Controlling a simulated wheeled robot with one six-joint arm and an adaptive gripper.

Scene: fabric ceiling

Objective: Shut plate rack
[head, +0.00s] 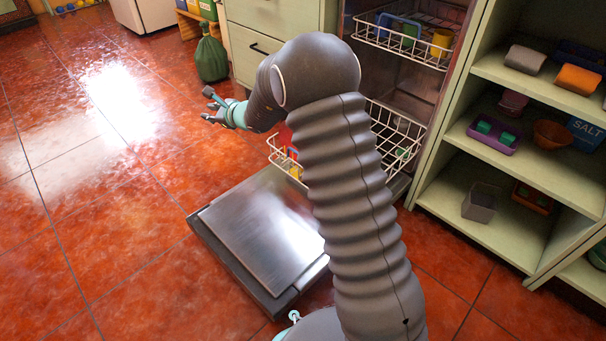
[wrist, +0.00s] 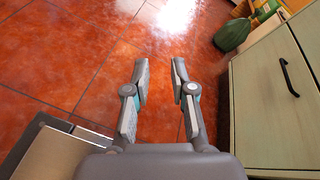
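An open dishwasher holds two white wire racks. The lower rack (head: 396,136) stands pulled out over the lowered door (head: 252,232), and my arm hides its middle. Its left corner shows beyond my arm with small red, blue and yellow items in it. The upper rack (head: 398,46) holds blue, green and yellow items and sits higher up. My gripper (head: 210,106) is to the left of the lower rack, above the floor, apart from both racks. In the wrist view my gripper (wrist: 160,66) is open and empty, with red floor between its fingers.
Green drawers (head: 265,50) stand left of the dishwasher, with a green bag (head: 211,60) on the floor. Open shelves (head: 480,190) with bowls, trays and boxes stand to the right. The tiled floor (head: 100,200) at left is clear.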

